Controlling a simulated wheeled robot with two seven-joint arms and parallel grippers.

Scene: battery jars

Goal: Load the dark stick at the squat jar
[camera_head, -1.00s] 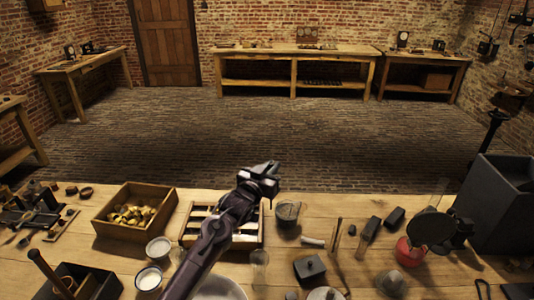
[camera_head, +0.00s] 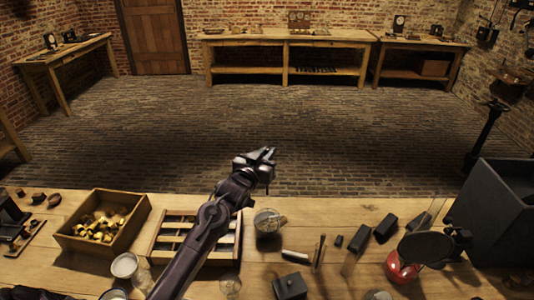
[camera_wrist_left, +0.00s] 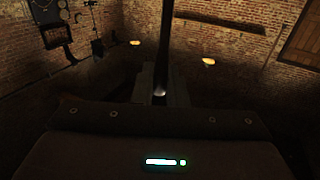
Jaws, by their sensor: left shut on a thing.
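My left gripper (camera_head: 262,158) is raised above the back edge of the table, past the slotted tray. It is shut on a slim dark stick (camera_wrist_left: 166,45), which stands up from between the fingers in the left wrist view. In the head view the stick is hard to tell from the dark fingers. A short round glass jar (camera_head: 268,222), likely the squat jar, stands on the table just right of the tray, nearer to me than the gripper. The gripper and the jar are apart.
A wooden box of brass pieces (camera_head: 103,220) and a slotted tray (camera_head: 152,247) stand at left. A lidded dark box (camera_head: 290,287), dark blocks (camera_head: 386,228), a red flask (camera_head: 402,267) and a large dark box (camera_head: 492,215) stand at right. Tall clear glass (camera_head: 350,262) is nearby.

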